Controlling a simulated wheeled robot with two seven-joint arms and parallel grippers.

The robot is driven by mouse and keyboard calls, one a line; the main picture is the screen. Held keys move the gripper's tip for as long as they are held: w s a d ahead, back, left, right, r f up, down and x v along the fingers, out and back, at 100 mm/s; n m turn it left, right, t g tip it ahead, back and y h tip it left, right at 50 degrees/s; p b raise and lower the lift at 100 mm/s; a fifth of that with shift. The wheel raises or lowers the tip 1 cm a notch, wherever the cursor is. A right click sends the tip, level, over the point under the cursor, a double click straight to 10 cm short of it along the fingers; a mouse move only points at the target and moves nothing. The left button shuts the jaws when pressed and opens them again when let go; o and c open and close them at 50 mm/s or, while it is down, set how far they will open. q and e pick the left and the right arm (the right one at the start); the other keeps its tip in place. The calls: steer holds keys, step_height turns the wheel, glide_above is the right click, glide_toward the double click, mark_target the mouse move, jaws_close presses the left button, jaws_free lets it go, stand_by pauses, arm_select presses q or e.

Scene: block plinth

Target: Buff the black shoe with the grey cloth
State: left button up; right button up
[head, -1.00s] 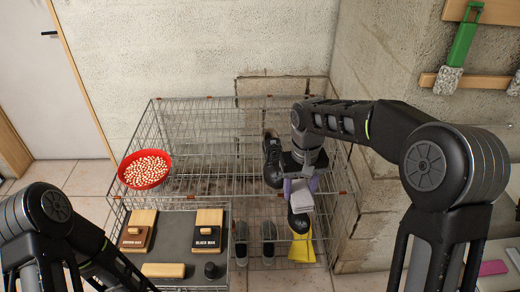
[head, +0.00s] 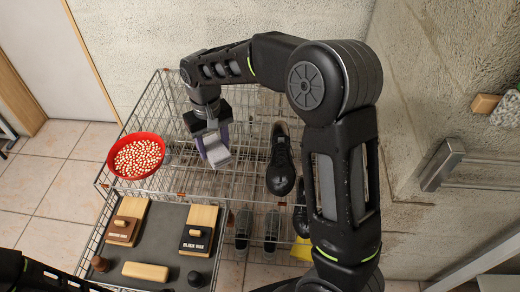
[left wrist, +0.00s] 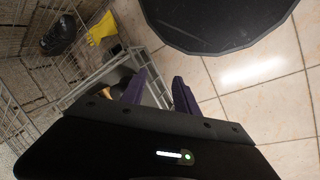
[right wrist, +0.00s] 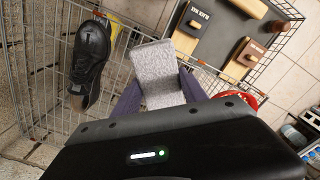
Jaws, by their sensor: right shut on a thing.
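The black shoe (head: 281,165) sits on the upper wire shelf with its toe towards me. In the right wrist view the shoe (right wrist: 90,62) is left of the jaws and apart from them. My right gripper (head: 212,135) is shut on the grey cloth (head: 218,154), a pale folded pad. It holds the cloth over the wire shelf, left of the shoe, between it and the red bowl. The cloth also shows between the purple fingers in the right wrist view (right wrist: 158,75). My left gripper (left wrist: 160,85) shows in the left wrist view with its fingers apart and nothing between them.
A red bowl (head: 110,166) of small pale pieces stands on the shelf's left. A dark tray (head: 160,238) in front holds brown wax (head: 124,230), black wax (head: 196,238) and brushes. Grey shoes (head: 243,228) and a yellow item (head: 300,250) are lower down. A wall rises at right.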

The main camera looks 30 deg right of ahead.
steer(key=s+d+f+m+p, duration=0.3)
steer(key=d+p, duration=0.1)
steer(key=d, duration=0.2)
steer(key=s+d+f+m+p, duration=0.3)
steer(key=s+d+p, duration=0.1)
steer(key=d, duration=0.3)
steer(key=shift+d+f+m, duration=0.2)
steer(key=shift+d+m, duration=0.05)
steer(key=shift+m, duration=0.05)
steer(key=shift+s+f, duration=0.1)
